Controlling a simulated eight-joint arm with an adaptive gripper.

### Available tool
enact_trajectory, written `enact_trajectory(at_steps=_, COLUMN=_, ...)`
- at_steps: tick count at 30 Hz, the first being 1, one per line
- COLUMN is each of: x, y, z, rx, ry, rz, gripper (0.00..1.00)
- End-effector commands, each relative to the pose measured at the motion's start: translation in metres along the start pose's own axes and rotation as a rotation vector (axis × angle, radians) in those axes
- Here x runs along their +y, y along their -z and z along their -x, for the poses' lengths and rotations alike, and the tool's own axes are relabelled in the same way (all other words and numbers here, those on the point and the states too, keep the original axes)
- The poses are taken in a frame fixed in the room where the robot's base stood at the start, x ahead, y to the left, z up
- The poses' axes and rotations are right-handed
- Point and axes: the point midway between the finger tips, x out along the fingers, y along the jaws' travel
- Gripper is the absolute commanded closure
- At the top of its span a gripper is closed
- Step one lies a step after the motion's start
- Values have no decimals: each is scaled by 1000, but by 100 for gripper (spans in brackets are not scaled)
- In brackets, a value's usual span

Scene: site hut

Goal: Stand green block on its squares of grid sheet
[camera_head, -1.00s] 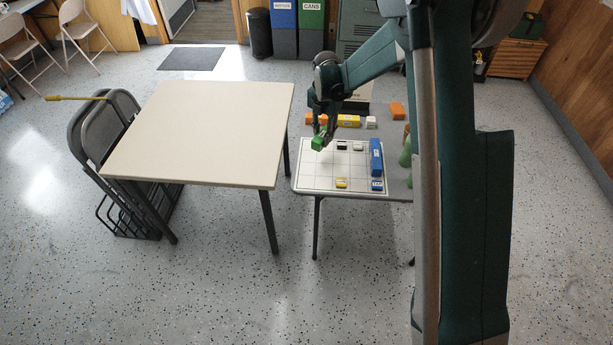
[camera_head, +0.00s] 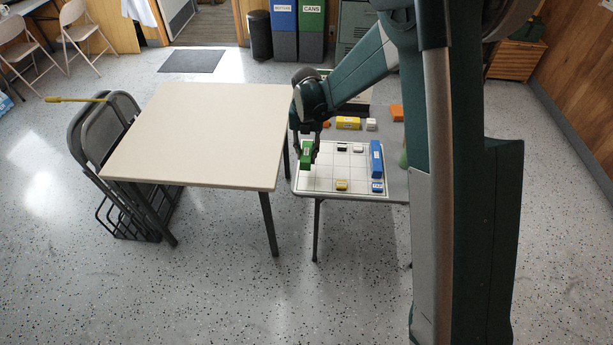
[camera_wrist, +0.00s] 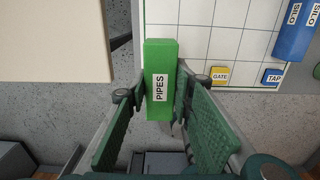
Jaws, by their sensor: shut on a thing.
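The green block (camera_head: 306,156), labelled PIPES in the wrist view (camera_wrist: 161,80), is held between the fingers of my gripper (camera_head: 312,145). My gripper is shut on it over the left side of the white grid sheet (camera_head: 325,183). In the wrist view the block covers the sheet's left edge; whether it touches the sheet cannot be told. On the sheet stand a black block (camera_head: 342,147), a white block (camera_head: 358,148), a long blue block (camera_head: 376,158) labelled SILO, a small yellow GATE block (camera_head: 341,185) and a small blue TAP block (camera_head: 377,186).
A larger cream table (camera_head: 200,135) stands close on the left, with a gap between. The sheet's middle squares are bare.

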Motion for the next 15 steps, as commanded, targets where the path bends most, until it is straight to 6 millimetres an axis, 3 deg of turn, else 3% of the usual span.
enact_trajectory(at_steps=15, x=0, y=0, z=-57, rx=0, ry=0, rz=-1, gripper=90)
